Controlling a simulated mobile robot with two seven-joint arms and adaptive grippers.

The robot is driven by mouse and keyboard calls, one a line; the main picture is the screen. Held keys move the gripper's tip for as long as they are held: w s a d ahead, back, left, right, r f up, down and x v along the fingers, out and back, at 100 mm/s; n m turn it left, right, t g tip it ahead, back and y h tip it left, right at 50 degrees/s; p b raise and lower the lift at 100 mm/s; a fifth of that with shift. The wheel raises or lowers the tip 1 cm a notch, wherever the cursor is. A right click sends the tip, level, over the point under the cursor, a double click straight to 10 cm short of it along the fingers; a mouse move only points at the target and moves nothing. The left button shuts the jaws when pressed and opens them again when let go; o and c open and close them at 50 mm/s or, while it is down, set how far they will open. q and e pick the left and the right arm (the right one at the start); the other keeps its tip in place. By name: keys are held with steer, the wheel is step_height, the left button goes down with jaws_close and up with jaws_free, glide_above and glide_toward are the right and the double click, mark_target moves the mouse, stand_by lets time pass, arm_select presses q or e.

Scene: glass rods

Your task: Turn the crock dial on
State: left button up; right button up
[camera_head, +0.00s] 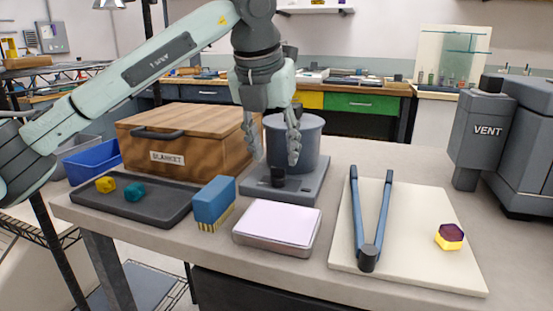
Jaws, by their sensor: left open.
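The crock (301,137) is a grey-blue pot standing on a grey base (301,190) near the middle of the table. A dark dial (278,177) sits at the front of the base, below the pot. My left gripper (272,160) comes down from above with its two fingers apart and empty. Its fingers are in front of the pot, a little above the dial in the picture. I cannot tell whether a finger touches the pot. The dial's setting is too small to read. My right gripper is not in view.
A wooden blanket box (190,135) stands left of the crock. In front are a dark tray (165,205) with two small blocks, a blue brush (214,200) and a lilac pad (277,222). Blue tongs (385,215) lie on a pale board (430,265).

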mark_target(278, 168)
arm_select(q)
steer(key=shift+x, duration=1.75)
steer(key=shift+c, duration=0.2)
jaws_close()
